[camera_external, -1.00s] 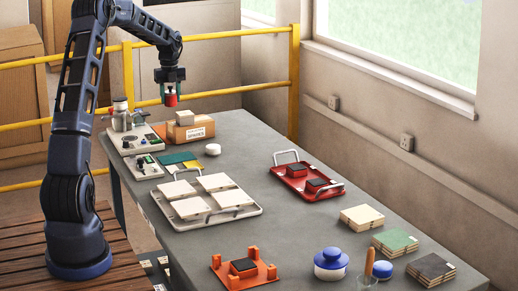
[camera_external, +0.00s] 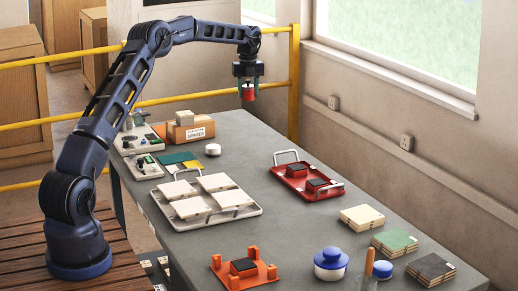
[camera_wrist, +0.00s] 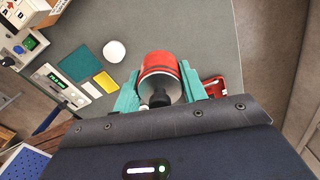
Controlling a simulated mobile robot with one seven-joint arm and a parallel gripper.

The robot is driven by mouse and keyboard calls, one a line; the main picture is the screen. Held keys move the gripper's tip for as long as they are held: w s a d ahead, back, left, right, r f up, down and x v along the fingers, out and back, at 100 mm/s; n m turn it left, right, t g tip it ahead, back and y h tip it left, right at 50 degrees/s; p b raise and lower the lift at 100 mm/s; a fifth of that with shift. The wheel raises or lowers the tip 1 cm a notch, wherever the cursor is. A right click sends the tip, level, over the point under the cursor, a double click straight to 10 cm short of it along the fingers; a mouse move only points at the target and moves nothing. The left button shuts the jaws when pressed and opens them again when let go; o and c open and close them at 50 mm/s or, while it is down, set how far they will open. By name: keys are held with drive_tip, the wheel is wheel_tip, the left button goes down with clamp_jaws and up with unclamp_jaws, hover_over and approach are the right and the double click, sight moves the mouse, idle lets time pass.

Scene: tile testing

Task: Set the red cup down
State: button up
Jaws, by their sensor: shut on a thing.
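The red cup (camera_external: 248,93) is held in my gripper (camera_external: 247,86) high above the far end of the grey table (camera_external: 235,128). In the wrist view the red cup (camera_wrist: 160,64) sits between the two teal fingers of my gripper (camera_wrist: 161,92), which are shut on its sides. The cup's pale open mouth faces the wrist camera, and a dark object shows in front of it. The cup is clear of the table in the external view.
A white round piece (camera_external: 213,149), teal and yellow sheets (camera_external: 175,158) and a spares box (camera_external: 190,131) lie left. A red tray (camera_external: 285,183) with black blocks and a white tray (camera_external: 246,212) with pale tiles stand nearer. The table's far right is bare.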

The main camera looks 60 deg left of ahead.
wheel_tip(320, 180, down, 20)
drive_tip(key=shift+w+r, duration=0.1)
idle(0.5)
drive_tip(key=o, duration=1.1)
drive_tip(key=shift+f, duration=0.2)
drive_tip(key=shift+r, duration=0.1)
